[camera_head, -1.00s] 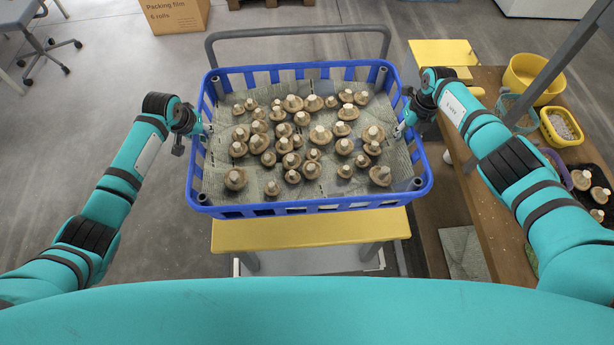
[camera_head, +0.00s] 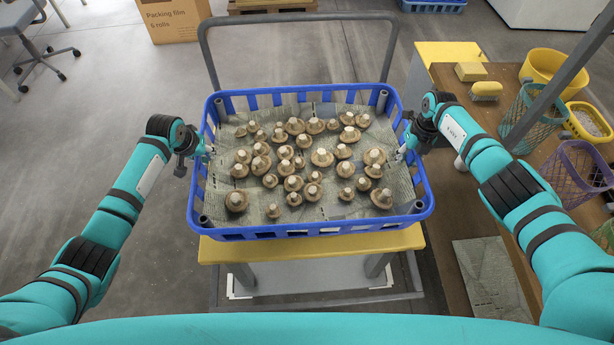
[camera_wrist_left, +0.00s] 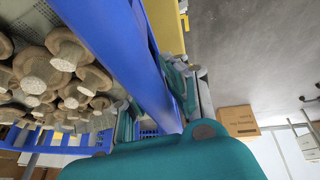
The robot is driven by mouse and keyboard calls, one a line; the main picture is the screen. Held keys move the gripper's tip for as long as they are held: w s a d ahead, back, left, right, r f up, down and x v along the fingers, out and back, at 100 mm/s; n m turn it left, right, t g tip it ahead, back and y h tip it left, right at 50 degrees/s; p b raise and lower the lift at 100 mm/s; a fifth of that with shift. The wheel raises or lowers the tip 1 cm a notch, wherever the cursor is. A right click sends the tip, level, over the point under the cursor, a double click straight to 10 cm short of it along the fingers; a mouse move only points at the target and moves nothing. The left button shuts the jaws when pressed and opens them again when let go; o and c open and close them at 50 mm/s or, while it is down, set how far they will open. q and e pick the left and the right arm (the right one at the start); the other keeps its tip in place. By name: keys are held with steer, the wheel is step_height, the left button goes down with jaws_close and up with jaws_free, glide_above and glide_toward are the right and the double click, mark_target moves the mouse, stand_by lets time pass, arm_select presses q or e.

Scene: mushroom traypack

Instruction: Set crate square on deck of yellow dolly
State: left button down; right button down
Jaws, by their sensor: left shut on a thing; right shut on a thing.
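The blue crate (camera_head: 300,88), lined with grey printed paper and holding many brown mushrooms (camera_head: 322,157), is level between my two arms. It is over the yellow dolly deck (camera_head: 330,245), whose front edge shows below the crate's front wall. I cannot tell whether the crate touches the deck. My left gripper (camera_head: 207,152) is shut on the crate's left wall, my right gripper (camera_head: 402,152) on its right wall. In the left wrist view, the crate wall (camera_wrist_left: 115,45) runs close by, with a yellow surface (camera_wrist_left: 165,25) beyond. Most of the deck is hidden.
The dolly's grey handle (camera_head: 300,17) rises behind the crate. At right stands a wooden table (camera_head: 470,205) with a yellow tub (camera_head: 550,68), baskets and brushes. A cardboard box (camera_head: 175,20) and a chair (camera_head: 30,55) are at the back left. The left floor is clear.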

mark_target(211, 165)
arm_select(q)
steer(key=shift+w, duration=0.1)
arm_select(e)
steer(key=shift+w+f, duration=0.1)
